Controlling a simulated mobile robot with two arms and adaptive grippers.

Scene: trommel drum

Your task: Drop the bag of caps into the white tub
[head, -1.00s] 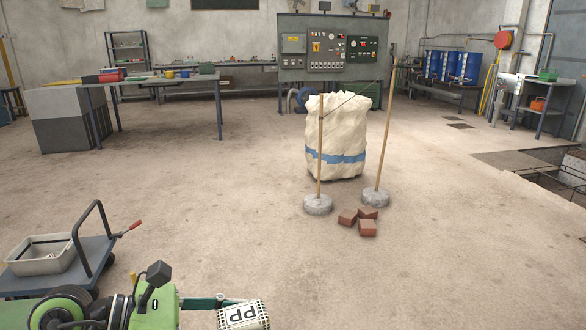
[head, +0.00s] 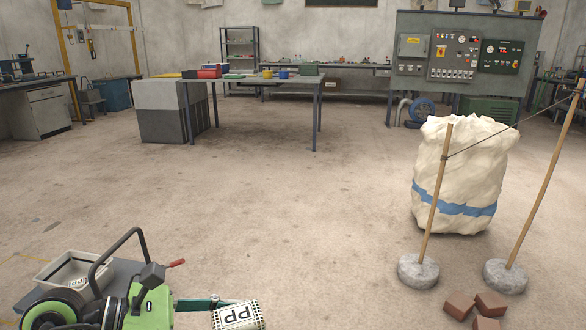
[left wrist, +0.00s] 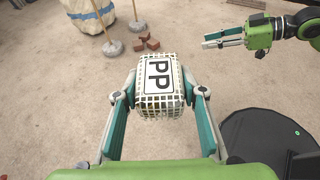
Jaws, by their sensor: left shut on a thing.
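The bag of caps (head: 237,317) is a pale mesh block with a black "PP" label. My left gripper (head: 232,308) is shut on it at the bottom of the head view. In the left wrist view the bag (left wrist: 160,85) sits between the two teal fingers, above bare floor. The white tub (head: 50,266) stands on a cart at the lower left of the head view, left of the bag and apart from it. A "PP" label shows at the tub. My right gripper (left wrist: 222,38) is at the upper right of the left wrist view; its opening is unclear.
The cart (head: 122,268) has a dark bent handle, close by my left arm. A big white sack (head: 460,165) with a blue band stands behind two poles on concrete feet (head: 418,271). Several bricks (head: 460,306) lie nearby. The middle floor is clear.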

